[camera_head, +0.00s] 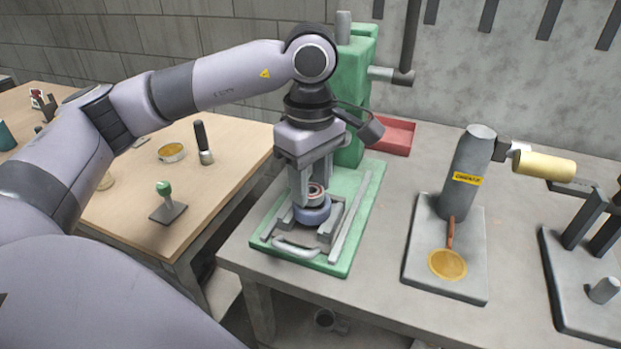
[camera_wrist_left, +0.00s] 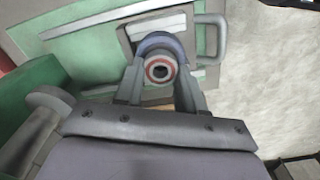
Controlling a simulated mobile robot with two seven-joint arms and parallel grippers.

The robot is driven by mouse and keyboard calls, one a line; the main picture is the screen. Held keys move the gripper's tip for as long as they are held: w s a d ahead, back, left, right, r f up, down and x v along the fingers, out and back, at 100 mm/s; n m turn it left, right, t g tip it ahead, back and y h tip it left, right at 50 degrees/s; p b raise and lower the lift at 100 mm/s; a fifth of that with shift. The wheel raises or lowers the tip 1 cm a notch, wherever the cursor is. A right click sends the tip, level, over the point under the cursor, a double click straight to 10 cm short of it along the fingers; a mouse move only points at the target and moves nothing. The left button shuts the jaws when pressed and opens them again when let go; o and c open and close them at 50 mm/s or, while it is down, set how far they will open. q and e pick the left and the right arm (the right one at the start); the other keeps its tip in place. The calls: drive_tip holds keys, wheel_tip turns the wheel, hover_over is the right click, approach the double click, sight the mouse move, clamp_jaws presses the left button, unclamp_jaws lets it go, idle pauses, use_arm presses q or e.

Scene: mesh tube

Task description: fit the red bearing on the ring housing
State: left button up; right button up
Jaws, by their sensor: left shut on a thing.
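The red bearing (camera_head: 316,191) is a small ring with a red face and a dark bore. It also shows between the fingertips in the left wrist view (camera_wrist_left: 160,69). My left gripper (camera_head: 315,193) points down and is shut on it. The blue-grey ring housing (camera_head: 313,214) sits on the sliding plate of the green press, directly below the bearing. In the left wrist view the housing's rim (camera_wrist_left: 158,41) curves behind the bearing, partly hidden by it and the fingers. I cannot tell whether bearing and housing touch. My right gripper is not in view.
The green press (camera_head: 351,150) rises close behind my gripper. A red tray (camera_head: 396,136) lies behind it. A grey cylinder stand (camera_head: 468,180) with a round yellow mesh strainer (camera_head: 447,264) is at right. A wooden table (camera_head: 120,222) at left holds a stamp and small tools.

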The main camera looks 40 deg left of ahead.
use_arm(q)
drive_tip(key=shift+f+b, duration=0.35)
drive_tip(key=shift+f, duration=0.1)
drive_tip(key=o, duration=1.2)
drive_tip(key=shift+c, duration=0.2)
wheel_tip(320, 180, up, 7)
